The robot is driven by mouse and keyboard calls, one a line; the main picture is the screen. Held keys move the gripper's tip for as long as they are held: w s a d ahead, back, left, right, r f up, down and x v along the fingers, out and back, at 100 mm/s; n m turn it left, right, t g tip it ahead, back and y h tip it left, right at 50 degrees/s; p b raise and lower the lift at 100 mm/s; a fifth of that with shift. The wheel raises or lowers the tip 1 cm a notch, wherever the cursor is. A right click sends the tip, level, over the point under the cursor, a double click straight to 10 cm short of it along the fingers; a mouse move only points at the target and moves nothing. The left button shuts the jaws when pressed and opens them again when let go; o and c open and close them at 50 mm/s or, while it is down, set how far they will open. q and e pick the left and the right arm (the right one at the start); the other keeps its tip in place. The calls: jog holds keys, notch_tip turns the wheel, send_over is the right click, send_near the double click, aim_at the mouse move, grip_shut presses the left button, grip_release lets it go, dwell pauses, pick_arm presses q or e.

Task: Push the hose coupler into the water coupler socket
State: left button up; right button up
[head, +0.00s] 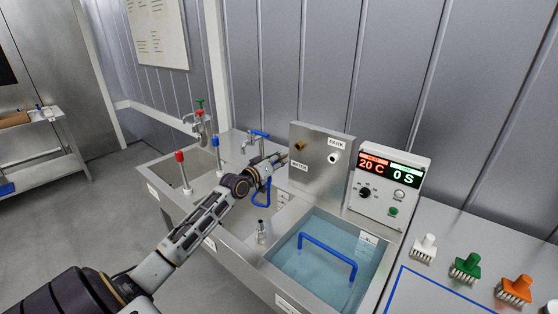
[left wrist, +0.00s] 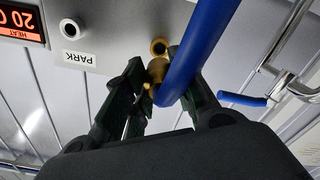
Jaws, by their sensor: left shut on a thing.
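My left gripper (head: 279,160) reaches to the front of the steel panel and is shut on the hose coupler. In the left wrist view the fingers (left wrist: 148,92) are around the brass hose coupler (left wrist: 157,71), which joins a thick blue hose (left wrist: 196,45). The brass water coupler socket (left wrist: 159,47) is on the panel just beyond the coupler, which looks close to it but apart. In the head view the socket (head: 299,147) shows above the WATER label, right of the gripper. The blue hose (head: 262,194) hangs in a loop below the gripper. My right gripper is not in view.
The PARK socket (head: 333,158) is right of the water socket on the same steel panel (head: 318,180). A control box (head: 389,185) stands right of it. A water-filled basin (head: 318,262) with a blue handle lies below. Taps (head: 182,170) stand at the left.

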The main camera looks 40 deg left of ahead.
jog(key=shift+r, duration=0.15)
pick_arm(q)
jog(key=shift+w, duration=0.85)
jog(key=shift+w+d, duration=0.1)
jog(key=shift+w, duration=0.4)
jog(key=shift+w+d+b, duration=0.1)
jog(key=shift+w+b, duration=0.4)
jog(key=shift+w, duration=1.1)
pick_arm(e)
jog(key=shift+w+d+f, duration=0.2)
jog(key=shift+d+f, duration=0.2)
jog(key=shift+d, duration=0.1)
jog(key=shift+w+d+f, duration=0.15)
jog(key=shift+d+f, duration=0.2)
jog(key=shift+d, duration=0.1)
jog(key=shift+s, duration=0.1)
